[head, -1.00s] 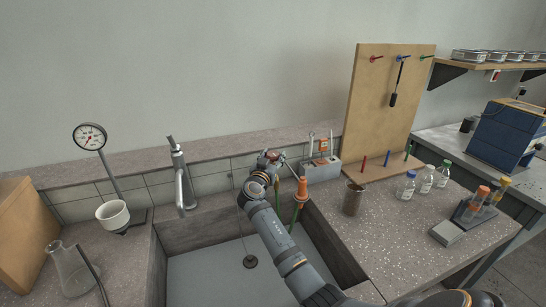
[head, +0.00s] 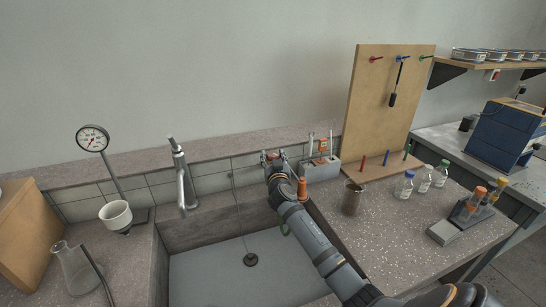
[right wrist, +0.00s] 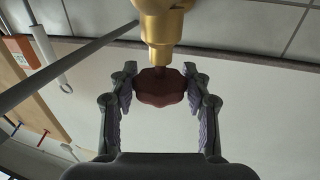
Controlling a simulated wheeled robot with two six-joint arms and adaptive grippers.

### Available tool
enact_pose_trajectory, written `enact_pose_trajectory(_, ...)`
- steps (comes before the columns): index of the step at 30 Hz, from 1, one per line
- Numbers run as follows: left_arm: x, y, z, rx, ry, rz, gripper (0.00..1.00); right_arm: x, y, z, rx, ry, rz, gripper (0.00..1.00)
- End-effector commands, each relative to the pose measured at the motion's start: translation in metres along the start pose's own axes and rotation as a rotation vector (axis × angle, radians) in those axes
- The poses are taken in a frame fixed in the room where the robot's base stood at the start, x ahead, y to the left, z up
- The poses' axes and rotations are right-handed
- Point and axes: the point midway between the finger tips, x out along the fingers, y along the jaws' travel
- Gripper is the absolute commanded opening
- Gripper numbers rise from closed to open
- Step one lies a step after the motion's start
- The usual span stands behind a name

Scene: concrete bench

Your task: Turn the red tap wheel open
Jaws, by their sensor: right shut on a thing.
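The red tap wheel (right wrist: 158,87) shows in the right wrist view as a dark red lobed knob below a brass valve body (right wrist: 163,22). My right gripper (right wrist: 160,95) has its two purple-padded fingers on either side of the wheel, shut on it. In the head view my right gripper (head: 273,156) is at the tiled back wall behind the sink, and the wheel is mostly hidden there by the gripper. My left gripper is not in view.
A grey tap (head: 182,175) stands left of the right gripper at the sink (head: 210,275). An orange-topped fitting (head: 302,188) is close beside the right arm. A grey holder (head: 322,168) stands to its right, near a metal cup (head: 352,198).

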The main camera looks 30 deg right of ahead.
Motion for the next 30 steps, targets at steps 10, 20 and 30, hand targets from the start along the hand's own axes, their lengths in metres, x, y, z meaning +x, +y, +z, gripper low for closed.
enact_pose_trajectory(10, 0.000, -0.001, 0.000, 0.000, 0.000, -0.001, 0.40, 0.000, 0.000, -0.001, 0.000, 0.001, 0.001, 0.66)
enact_pose_trajectory(20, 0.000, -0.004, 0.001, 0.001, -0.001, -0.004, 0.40, 0.000, 0.000, 0.000, 0.000, 0.000, 0.001, 0.71)
enact_pose_trajectory(30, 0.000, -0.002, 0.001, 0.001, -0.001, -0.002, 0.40, -0.062, 0.000, 0.001, 0.000, -0.001, -0.001, 0.71)
